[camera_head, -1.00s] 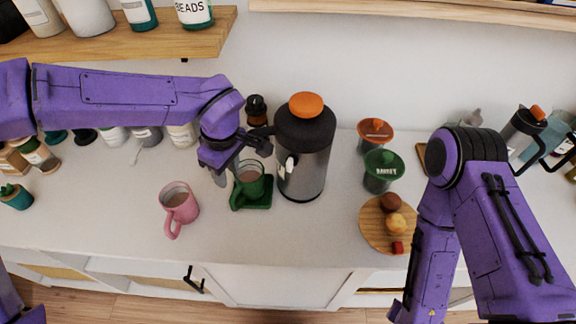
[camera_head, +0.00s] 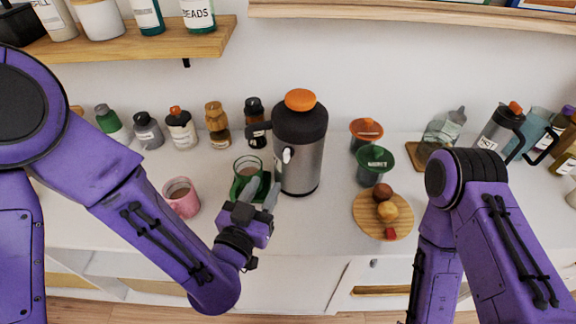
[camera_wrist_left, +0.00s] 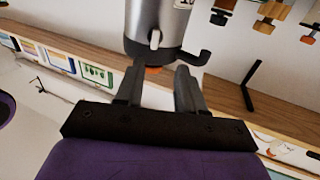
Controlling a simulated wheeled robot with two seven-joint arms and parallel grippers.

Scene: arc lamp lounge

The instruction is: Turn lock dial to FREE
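The steel dispenser (camera_head: 300,165) stands on the counter with a dark lid and a round orange cap (camera_head: 300,99) on top. A small pale knob or lever (camera_head: 287,155) sits on its front; I cannot read any lock marking. My left gripper (camera_head: 257,192) is open and empty, in front of the dispenser and to its lower left, fingers pointing up towards it. The left wrist view shows the dispenser (camera_wrist_left: 163,22) apparently upside down, its orange cap (camera_wrist_left: 153,70) lying between the two finger outlines, with no contact visible. My right gripper is outside the frames.
A green cup (camera_head: 246,168) stands left of the dispenser, close behind my left fingers. A pink mug (camera_head: 180,197) is farther left. Two lidded tumblers and a round board (camera_head: 370,222) with food stand to the right. A wooden shelf (camera_head: 140,45) hangs above.

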